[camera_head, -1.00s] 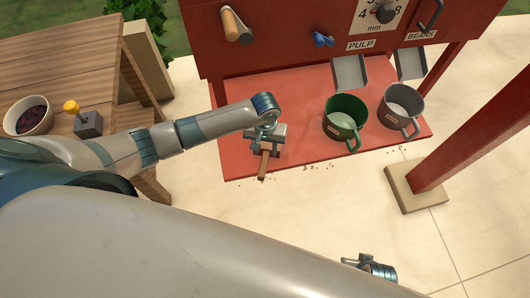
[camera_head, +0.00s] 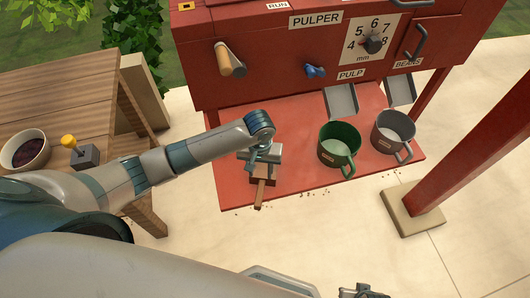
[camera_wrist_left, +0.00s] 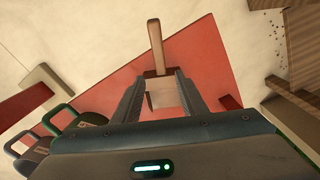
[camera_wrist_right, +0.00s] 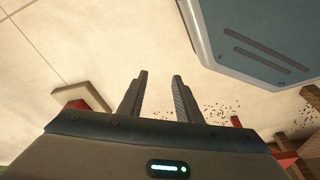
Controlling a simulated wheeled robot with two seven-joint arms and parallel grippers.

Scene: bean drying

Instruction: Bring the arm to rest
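My left gripper (camera_head: 260,158) is over the red shelf, right above a wooden-handled tool (camera_head: 260,192). In the left wrist view its two fingers (camera_wrist_left: 161,74) stand apart. The tool's block-like head (camera_wrist_left: 165,94) shows between them and its handle (camera_wrist_left: 155,45) points away; the tool appears to rest on the shelf. My right gripper (camera_head: 362,292) shows only partly at the bottom edge of the head view. In the right wrist view its fingers (camera_wrist_right: 159,76) are apart with nothing between them, over the pale floor.
A red pulper (camera_head: 300,60) stands behind the shelf (camera_head: 300,178). A green cup (camera_head: 338,146) and a grey cup (camera_head: 393,134) are under its chutes. A red post (camera_head: 465,145) stands at right. A wooden table (camera_head: 50,95) at left holds a bowl (camera_head: 25,152).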

